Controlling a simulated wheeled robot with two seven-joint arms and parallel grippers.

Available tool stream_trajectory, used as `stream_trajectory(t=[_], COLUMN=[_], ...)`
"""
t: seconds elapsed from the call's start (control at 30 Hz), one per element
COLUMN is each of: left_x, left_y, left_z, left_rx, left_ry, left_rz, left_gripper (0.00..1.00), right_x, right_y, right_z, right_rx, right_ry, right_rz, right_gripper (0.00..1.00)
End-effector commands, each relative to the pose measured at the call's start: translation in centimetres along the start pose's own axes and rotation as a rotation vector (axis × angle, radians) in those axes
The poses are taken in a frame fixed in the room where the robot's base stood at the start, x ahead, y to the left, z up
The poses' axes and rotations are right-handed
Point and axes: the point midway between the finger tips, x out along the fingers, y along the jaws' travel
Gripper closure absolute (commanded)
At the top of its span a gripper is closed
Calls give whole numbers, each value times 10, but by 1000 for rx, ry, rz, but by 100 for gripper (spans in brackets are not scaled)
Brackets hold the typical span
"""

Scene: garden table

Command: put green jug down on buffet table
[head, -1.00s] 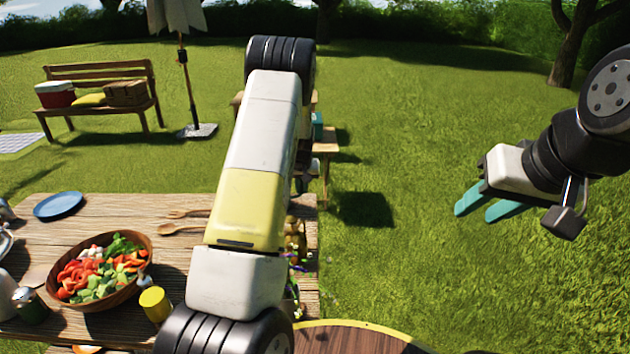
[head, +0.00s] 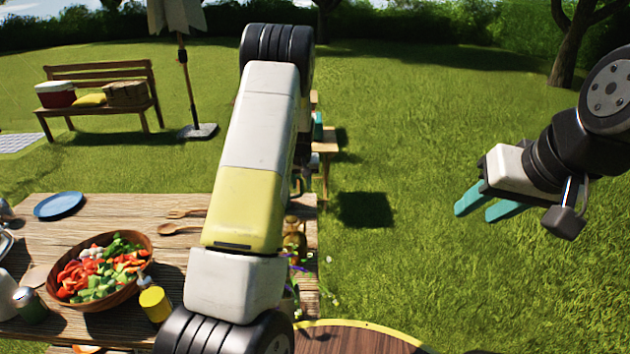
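I see no green jug that I can make out clearly. The wooden table (head: 100,215) stands at the lower left; I cannot tell whether it is the buffet table. My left arm crosses the middle of the view and covers the table's right part. My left gripper cannot be made out; it is hidden behind the arm or out of frame. My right gripper (head: 474,212) is at the right above the grass, its teal fingers apart with nothing between them.
On the table are a salad bowl (head: 147,258), a blue plate (head: 59,205), wooden spoons (head: 180,229), a yellow bottle (head: 155,304) and a small green jar (head: 32,308). Behind are a bench (head: 100,75) and a parasol pole (head: 189,90). Open grass lies at the right.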

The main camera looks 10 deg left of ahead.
Motion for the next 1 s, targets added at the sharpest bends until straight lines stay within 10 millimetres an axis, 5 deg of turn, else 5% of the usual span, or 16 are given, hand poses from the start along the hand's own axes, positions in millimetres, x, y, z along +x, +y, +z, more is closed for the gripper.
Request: stream_trajectory(t=[0.3,0.67,0.83,1.0], left_x=[-69,-120,-195,-277], left_y=[1,2,6,11], left_z=[-1,6,36,88], left_rx=[1,-7,-6,31], left_ry=[5,3,12,29], left_rz=[2,30,123,220], left_gripper=[68,68,68,68], right_x=[0,0,0,0], right_y=[0,0,0,0], right_z=[0,0,0,0], right_rx=[0,0,0,0], right_ry=[0,0,0,0], right_rz=[0,0,0,0], right_gripper=[64,64,64,64])
